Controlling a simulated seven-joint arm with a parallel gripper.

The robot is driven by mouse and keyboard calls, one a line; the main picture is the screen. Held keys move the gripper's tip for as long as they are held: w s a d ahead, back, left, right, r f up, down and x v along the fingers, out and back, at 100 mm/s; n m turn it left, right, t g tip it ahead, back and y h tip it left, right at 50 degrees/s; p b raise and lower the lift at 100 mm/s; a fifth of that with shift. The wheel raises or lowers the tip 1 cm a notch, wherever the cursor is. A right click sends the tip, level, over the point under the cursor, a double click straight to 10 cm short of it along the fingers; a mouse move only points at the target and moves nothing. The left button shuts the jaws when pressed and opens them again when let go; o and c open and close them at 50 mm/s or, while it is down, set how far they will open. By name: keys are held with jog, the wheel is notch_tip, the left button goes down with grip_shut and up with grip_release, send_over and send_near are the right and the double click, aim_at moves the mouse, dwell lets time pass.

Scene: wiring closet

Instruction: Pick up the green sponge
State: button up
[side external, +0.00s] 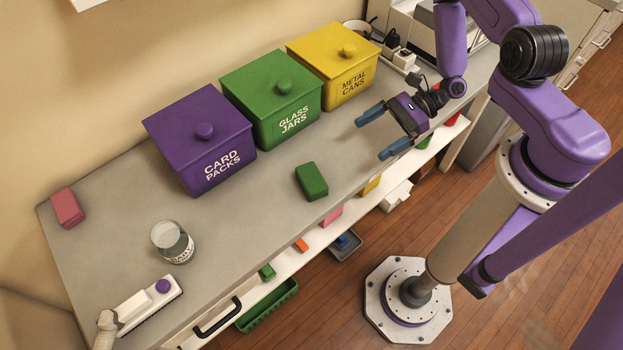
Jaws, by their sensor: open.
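The green sponge (312,181) is a small dark green block lying on the grey worktop, in front of the green bin and near the front edge. My gripper (376,136) is open and empty, with its two blue fingertips spread apart. It is to the right of the sponge and seems to be above the worktop's front edge. The fingers point left and do not touch the sponge. Nothing hides the sponge.
Purple (200,140), green (270,95) and yellow (334,65) lidded bins stand behind the sponge. A pink block (67,208), glass jar (172,242) and brush (148,300) are at left. An open drawer (290,255) with small items runs below the front edge. Worktop around the sponge is clear.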

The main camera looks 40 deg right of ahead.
aim_at(310, 178)
jog(key=x, duration=1.6)
jog(key=shift+w+a, duration=0.1)
jog(key=shift+a, duration=0.3)
jog(key=c, duration=0.7)
jog(key=shift+c, duration=0.2)
